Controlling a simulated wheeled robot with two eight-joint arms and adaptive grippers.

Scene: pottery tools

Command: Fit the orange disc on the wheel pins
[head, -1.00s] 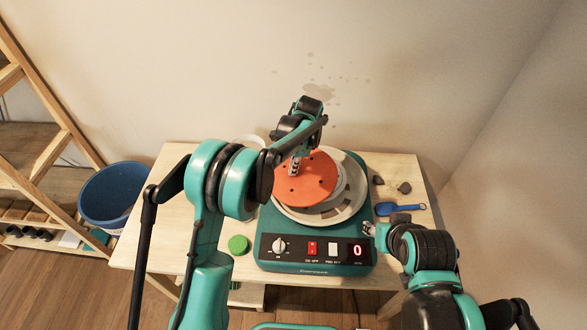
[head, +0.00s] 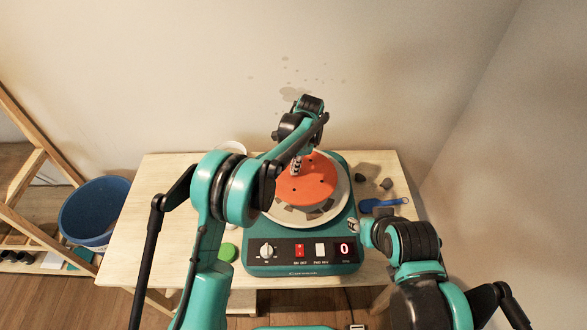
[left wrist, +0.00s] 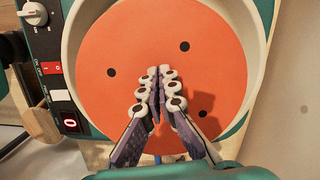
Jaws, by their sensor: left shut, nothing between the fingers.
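The orange disc (head: 309,188) lies over the grey wheel head inside the pale splash pan (head: 338,205) of the teal pottery wheel. It looks roughly centred and nearly flat in the head view. Several dark holes show in it; in the left wrist view the disc (left wrist: 120,45) fills most of the pan. The pins are hidden, so I cannot tell whether they sit in the holes. My left gripper (head: 296,166) is shut and empty over the disc; its fingertips (left wrist: 156,72) meet near the disc's middle. My right gripper (head: 353,226) is beside the wheel's right side, its jaws unclear.
The wheel's control panel (head: 305,251) faces me, its display reading 0. A blue tool (head: 382,204) and dark lumps (head: 362,181) lie at right on the wooden table (head: 165,215). A green round item (head: 227,252) is front left. A blue bucket (head: 92,208) stands left.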

